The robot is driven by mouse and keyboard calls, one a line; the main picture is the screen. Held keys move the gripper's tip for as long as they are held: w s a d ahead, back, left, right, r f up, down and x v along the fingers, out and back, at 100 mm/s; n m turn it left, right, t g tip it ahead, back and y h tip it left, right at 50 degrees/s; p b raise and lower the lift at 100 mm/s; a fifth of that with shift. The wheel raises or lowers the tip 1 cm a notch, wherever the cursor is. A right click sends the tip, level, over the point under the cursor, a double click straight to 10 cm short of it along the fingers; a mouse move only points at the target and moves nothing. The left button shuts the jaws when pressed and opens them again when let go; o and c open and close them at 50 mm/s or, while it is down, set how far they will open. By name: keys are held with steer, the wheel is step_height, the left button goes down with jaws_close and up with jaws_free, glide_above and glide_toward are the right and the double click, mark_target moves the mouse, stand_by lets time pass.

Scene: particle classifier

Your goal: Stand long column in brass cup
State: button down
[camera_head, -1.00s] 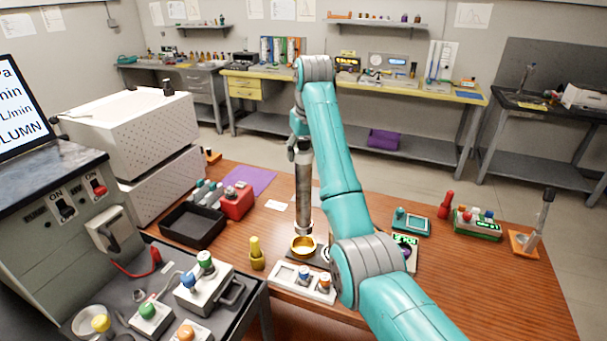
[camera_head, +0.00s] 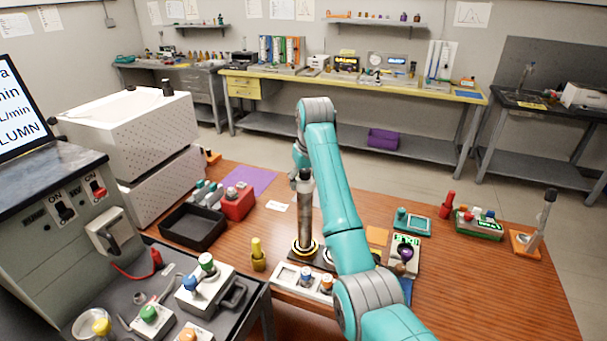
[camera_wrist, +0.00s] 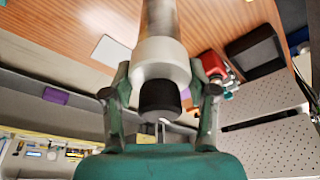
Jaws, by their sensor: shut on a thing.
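The long column (camera_head: 306,212) is a grey metal tube, upright in the head view. Its lower end meets the brass cup (camera_head: 294,249), whose gold rim shows around the column's foot. The cup's inside is hidden, so how deep the column sits cannot be seen. My gripper (camera_head: 302,176) is at the column's top end, partly hidden by my arm. In the wrist view, my gripper (camera_wrist: 163,82) has a finger on each side of the column's pale collar (camera_wrist: 162,62), shut on it. The column's black cap (camera_wrist: 159,98) points towards my palm.
A white tray with knobs (camera_head: 303,281) stands just in front of the cup. A yellow bottle (camera_head: 258,256) is to its left. A black tray (camera_head: 192,227) and a red box (camera_head: 237,202) lie further left. A scale-like device (camera_head: 405,254) is to the right.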

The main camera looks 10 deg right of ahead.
steer(key=shift+r, duration=0.1)
steer(key=shift+c, duration=1.7)
jaws_free()
